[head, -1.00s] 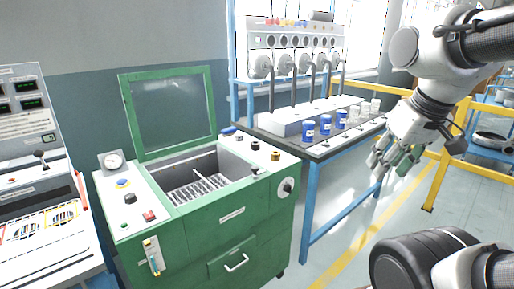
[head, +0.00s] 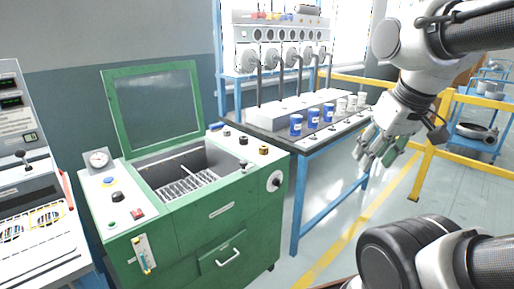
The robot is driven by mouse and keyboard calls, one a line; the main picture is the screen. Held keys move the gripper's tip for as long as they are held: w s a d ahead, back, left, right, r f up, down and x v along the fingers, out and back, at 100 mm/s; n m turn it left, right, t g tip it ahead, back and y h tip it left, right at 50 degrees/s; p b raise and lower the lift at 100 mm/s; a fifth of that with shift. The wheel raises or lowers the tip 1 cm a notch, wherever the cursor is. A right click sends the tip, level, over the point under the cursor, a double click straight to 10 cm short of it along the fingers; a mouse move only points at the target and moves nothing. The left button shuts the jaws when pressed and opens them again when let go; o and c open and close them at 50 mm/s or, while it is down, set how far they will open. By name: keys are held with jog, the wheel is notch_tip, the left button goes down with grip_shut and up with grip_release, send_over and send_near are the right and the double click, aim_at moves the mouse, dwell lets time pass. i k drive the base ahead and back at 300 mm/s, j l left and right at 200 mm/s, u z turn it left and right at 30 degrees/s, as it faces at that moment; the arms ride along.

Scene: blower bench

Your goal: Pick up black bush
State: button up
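A small black cylinder (head: 242,140), which looks like the black bush, stands on the right ledge of the green machine (head: 213,212). A brass-coloured bush (head: 264,150) stands to its right, and a smaller dark piece (head: 243,164) is just in front. My gripper (head: 380,148) hangs in the air at the right, well away from the ledge and beyond the bench end. Its fingers look spread, with nothing visible between them.
The machine's green lid (head: 155,108) stands open over its basin. A bench (head: 310,146) with blue cups (head: 296,125) and white cups lies behind right. A yellow rail (head: 428,150) stands behind my gripper. Floor (head: 340,232) is clear between machine and arm.

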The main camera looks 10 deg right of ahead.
aim_at(243, 140)
jog(key=i+l+u, duration=0.3)
jog(key=i+l, duration=0.2)
jog(key=i+l+u, duration=0.1)
jog(key=i+l, duration=0.15)
jog(key=i+l+u, duration=0.15)
jog(key=l, duration=0.3)
jog(key=i+l+u, duration=0.3)
jog(key=i+l, duration=0.15)
jog(key=l, duration=0.25)
jog(key=i+l+u, duration=0.1)
jog(key=l, duration=0.3)
jog(key=i, duration=0.05)
